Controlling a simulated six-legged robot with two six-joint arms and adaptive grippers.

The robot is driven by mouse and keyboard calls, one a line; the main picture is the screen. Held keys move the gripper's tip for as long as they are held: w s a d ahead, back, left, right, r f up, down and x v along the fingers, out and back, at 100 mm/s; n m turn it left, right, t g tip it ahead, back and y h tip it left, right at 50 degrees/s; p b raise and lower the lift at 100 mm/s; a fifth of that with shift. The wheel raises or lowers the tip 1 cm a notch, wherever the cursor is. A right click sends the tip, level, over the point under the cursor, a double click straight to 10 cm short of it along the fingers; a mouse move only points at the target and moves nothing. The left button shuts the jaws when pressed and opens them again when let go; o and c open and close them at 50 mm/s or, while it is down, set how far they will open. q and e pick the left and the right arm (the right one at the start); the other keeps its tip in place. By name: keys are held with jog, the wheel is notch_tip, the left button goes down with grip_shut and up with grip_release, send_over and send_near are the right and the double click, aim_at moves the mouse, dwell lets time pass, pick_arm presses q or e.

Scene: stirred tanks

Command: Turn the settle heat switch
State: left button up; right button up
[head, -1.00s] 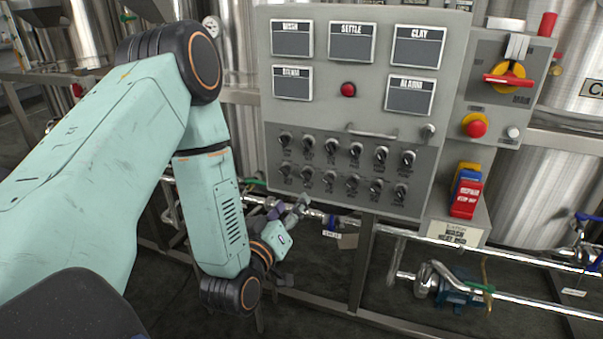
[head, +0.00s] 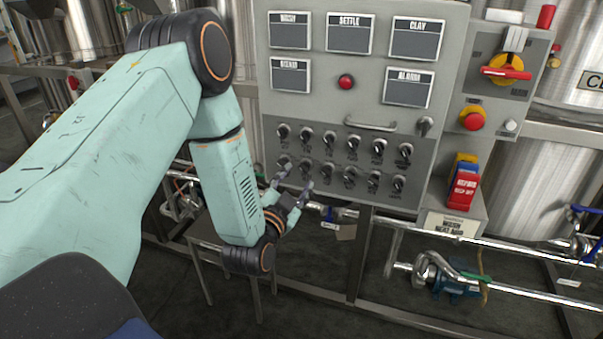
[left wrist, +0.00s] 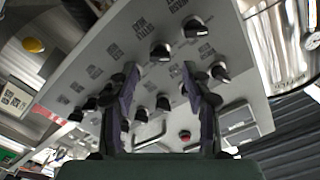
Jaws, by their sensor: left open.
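The grey control panel (head: 345,120) has two rows of black rotary switches on its dark lower half. The switch labels are too small to read, so I cannot tell which one is the settle heat switch. A display marked SETTLE (head: 349,34) is at the panel's top middle. My left gripper (head: 290,183) is open and empty at the lower left of the switch rows. In the left wrist view its two fingers (left wrist: 160,78) point at the panel face, with one switch (left wrist: 161,52) showing just past the gap between the tips. I see no contact. My right gripper is not in view.
A handle (head: 371,127) sticks out above the switches. A red and yellow main switch (head: 507,72), an emergency button (head: 472,121) and hanging tags (head: 463,188) are at the right. Pipes (head: 480,252) run below the panel. Steel tanks stand behind.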

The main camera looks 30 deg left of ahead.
aim_at(303, 170)
pick_arm(q)
jog(key=shift+x, duration=2.15)
grip_shut()
